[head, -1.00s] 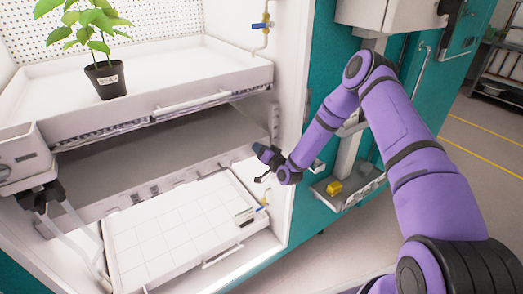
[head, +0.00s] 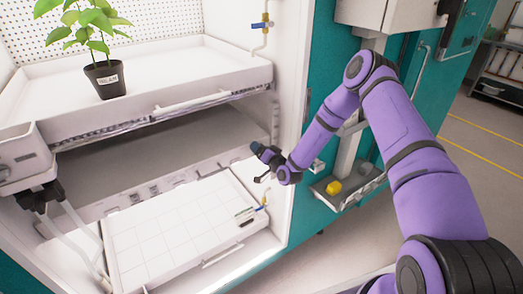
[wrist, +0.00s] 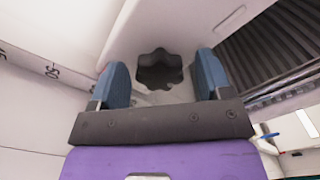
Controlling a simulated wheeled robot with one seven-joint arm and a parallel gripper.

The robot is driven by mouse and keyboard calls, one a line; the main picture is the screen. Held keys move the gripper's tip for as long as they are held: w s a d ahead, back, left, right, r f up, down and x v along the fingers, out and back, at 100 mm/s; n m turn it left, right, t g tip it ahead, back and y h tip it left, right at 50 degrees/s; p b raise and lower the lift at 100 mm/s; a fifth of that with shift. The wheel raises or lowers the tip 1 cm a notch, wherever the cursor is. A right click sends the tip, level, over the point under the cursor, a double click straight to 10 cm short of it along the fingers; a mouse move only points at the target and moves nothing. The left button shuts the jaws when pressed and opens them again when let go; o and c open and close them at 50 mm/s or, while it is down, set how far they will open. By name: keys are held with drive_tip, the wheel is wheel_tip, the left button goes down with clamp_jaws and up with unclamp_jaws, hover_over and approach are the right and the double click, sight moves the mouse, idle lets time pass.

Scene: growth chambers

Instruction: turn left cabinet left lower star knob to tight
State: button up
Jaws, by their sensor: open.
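A black star knob (wrist: 159,70) shows in the wrist view, on a white surface just beyond and between my fingertips. My gripper (wrist: 160,75) is open, with one blue finger on each side of the knob in the picture. I cannot tell whether the fingers touch it. In the head view my gripper (head: 262,165) is inside the open white cabinet, near its right wall, below the upper tray. The knob cannot be made out in the head view.
The upper tray (head: 200,75) holds a potted plant (head: 105,78). A lower tray (head: 165,232) lies below my gripper. A blue-handled valve (head: 262,207) is near that tray's right edge. The cabinet's teal side and a shelf with a yellow item (head: 334,187) are to the right.

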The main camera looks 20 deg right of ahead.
drive_tip(key=v, duration=1)
drive_tip(key=shift+s, duration=0.35)
drive_tip(key=shift+d+r, duration=0.1)
drive_tip(key=shift+r, duration=0.05)
